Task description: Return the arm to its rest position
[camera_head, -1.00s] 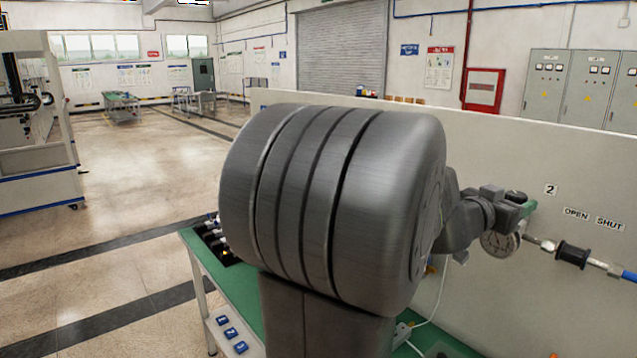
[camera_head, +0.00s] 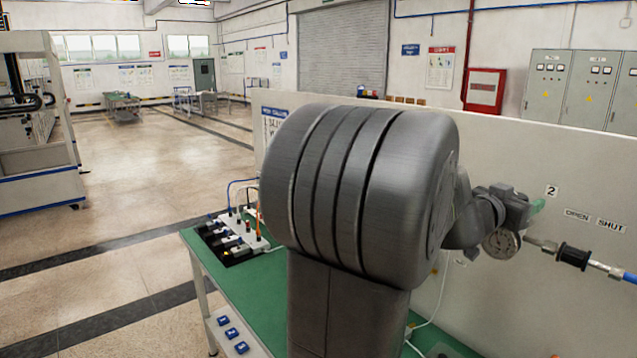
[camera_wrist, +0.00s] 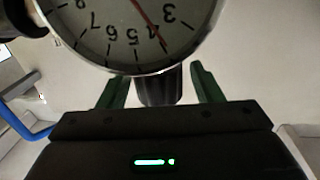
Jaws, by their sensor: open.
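My gripper (camera_wrist: 158,76) is open in the wrist view, its two green fingers spread apart. A dark stem (camera_wrist: 160,90) below a round gauge shows between the fingers; I cannot tell whether they touch it. The white-faced gauge (camera_wrist: 125,30) with a red needle fills the top of that view, its digits upside down. In the head view my gripper (camera_head: 537,206) is at the right, in front of the panel, just above the gauge (camera_head: 502,243). My own grey arm covers the middle of the picture, partly hiding the gripper.
A white panel (camera_head: 600,180) stands behind the arm, with labels 2, OPEN and SHUT. A pipe with a black fitting (camera_head: 573,256) runs right from the gauge. A green table (camera_head: 270,310) holds dark devices with cables (camera_head: 235,235) at its left end. Open floor lies left.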

